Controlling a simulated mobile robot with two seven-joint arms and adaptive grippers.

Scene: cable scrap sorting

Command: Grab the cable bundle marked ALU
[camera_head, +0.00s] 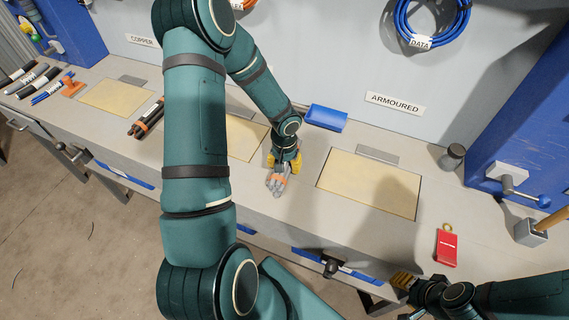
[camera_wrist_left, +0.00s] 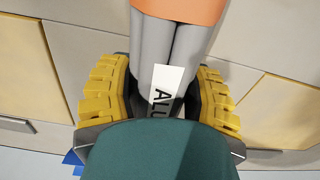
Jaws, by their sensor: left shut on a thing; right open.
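The cable bundle marked ALU (camera_wrist_left: 188,45) is a set of grey cables with an orange band and a white label in the left wrist view. In the head view the bundle (camera_head: 277,182) lies at the bench between two yellow panels. My left gripper (camera_wrist_left: 165,95) has its yellow fingers on both sides of the bundle and is shut on it at the label. It also shows in the head view (camera_head: 284,162), partly hidden by its own wrist. My right gripper (camera_head: 402,280) is open and empty near the bench's front edge at lower right.
A yellow panel (camera_head: 368,190) under the ARMOURED sign (camera_head: 394,103) lies to the right. A blue tray (camera_head: 326,117) stands behind the left gripper. Dark bundles (camera_head: 147,118) lie left of my arm. A red tag (camera_head: 447,247) and a dark cup (camera_head: 452,157) are at right.

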